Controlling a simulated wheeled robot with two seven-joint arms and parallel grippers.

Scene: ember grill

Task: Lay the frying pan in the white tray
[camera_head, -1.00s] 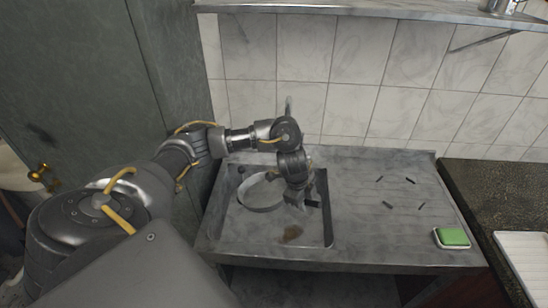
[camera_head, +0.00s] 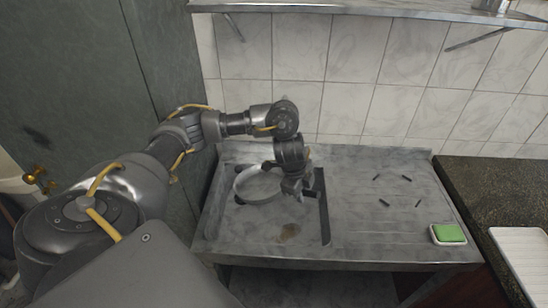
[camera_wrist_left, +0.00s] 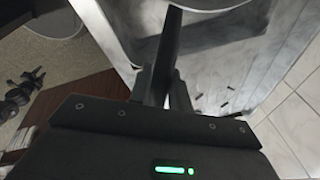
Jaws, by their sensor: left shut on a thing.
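The frying pan (camera_head: 242,184) is a round, pale grey pan over the left part of the sunken sink basin in the head view. My left gripper (camera_head: 298,190) is at its right side and shut on its dark handle. In the left wrist view the dark handle (camera_wrist_left: 170,45) runs up from between the fingers (camera_wrist_left: 162,88) to the pan. I cannot tell how far the pan is above the basin floor. The white tray (camera_head: 522,250) is ribbed and lies on the dark counter at the far right, partly cut off by the picture edge. My right gripper is not in view.
The grey sink unit (camera_head: 350,235) has a drainboard with several small dark slots. A green sponge in a white dish (camera_head: 449,234) sits at its right front corner. The dark counter (camera_head: 480,190) adjoins it. A tiled wall and metal shelf (camera_head: 400,12) stand behind.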

